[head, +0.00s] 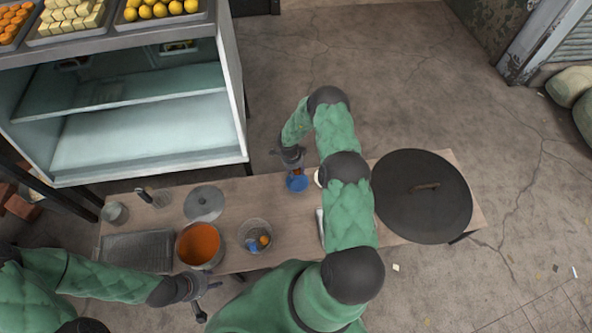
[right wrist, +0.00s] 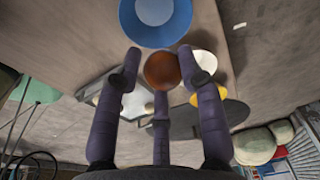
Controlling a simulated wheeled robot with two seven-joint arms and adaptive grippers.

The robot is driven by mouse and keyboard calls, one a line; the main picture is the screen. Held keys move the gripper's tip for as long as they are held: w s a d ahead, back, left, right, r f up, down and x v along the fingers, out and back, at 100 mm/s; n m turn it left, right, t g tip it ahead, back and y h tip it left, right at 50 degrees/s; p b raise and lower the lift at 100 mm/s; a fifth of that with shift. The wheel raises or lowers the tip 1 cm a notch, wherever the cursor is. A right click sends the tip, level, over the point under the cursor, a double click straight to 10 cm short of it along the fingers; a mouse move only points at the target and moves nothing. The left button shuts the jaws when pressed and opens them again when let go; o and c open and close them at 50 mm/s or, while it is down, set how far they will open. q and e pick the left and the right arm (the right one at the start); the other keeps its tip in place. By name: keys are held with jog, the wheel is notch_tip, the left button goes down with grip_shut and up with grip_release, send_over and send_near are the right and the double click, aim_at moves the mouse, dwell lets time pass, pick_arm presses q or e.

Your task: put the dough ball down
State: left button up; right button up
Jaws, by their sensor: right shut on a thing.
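The dough ball (right wrist: 162,70) is orange-brown and round and sits between the fingertips of my right gripper (right wrist: 160,68) in the right wrist view. The right gripper is shut on it. A blue bowl (right wrist: 155,22) lies just beyond the ball in that view. In the head view my right gripper (head: 292,165) is over or beside the blue bowl (head: 297,184) near the table's back edge, and the ball cannot be made out clearly. My left gripper (head: 200,304) has its fingers apart, with nothing seen between them, in front of the table's front edge.
The narrow wooden table (head: 288,220) carries a pot of orange liquid (head: 199,244), a grey lid (head: 204,203), a clear container (head: 255,235), a dark tray (head: 137,251) and a large black round lid (head: 422,194). A shelf cabinet (head: 150,128) stands behind. My right arm covers part of the table.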

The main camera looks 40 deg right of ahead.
jog(key=b, duration=0.7)
send_over(296, 187)
jog(key=shift+w+d+f, duration=0.1)
jog(key=shift+f, duration=4.1)
jog(key=o, duration=0.9)
notch_tip(296, 187, up, 7)
jog(key=p, duration=0.6)
jog(key=shift+r, duration=0.15)
